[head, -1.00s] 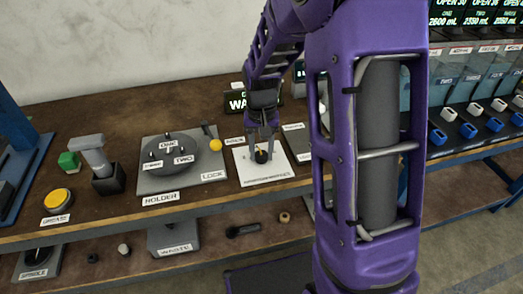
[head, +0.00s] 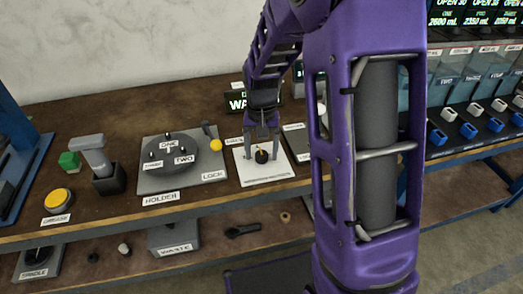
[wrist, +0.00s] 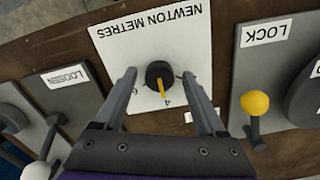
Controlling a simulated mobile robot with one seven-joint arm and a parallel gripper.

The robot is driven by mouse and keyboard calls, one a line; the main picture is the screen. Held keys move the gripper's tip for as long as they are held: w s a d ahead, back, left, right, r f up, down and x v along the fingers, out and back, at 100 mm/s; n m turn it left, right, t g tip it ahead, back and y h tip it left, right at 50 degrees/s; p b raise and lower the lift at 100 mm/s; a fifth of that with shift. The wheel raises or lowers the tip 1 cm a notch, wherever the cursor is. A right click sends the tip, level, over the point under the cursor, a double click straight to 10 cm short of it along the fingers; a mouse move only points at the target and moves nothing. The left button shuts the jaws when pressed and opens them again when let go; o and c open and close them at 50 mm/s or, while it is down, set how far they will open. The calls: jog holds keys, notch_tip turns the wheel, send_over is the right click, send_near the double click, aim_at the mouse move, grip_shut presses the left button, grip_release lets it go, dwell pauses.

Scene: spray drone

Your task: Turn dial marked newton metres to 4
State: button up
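The dial is a black round knob (wrist: 158,74) with a yellow pointer, on a white plate (wrist: 110,37) marked NEWTON METRES. In the wrist view the pointer points down toward the 4, with the 6 to the left. The dial also shows in the head view (head: 262,156). My gripper (head: 262,148) is open, its two fingers on opposite sides of the dial with a visible gap at each side. It holds nothing. Other numbers on the plate are too small or hidden to read.
To the left in the head view are the LOCK lever with a yellow ball (head: 216,145) and the holder plate (head: 205,176). A grey LOOSEN plate (wrist: 68,88) lies on the other side of the dial plate. A dark display (head: 268,100) stands behind.

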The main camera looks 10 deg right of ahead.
aim_at(262, 154)
notch_tip(262, 154, up, 17)
jog(key=p, duration=0.2)
jog(key=shift+r+p, duration=0.2)
jog(key=shift+p, duration=0.15)
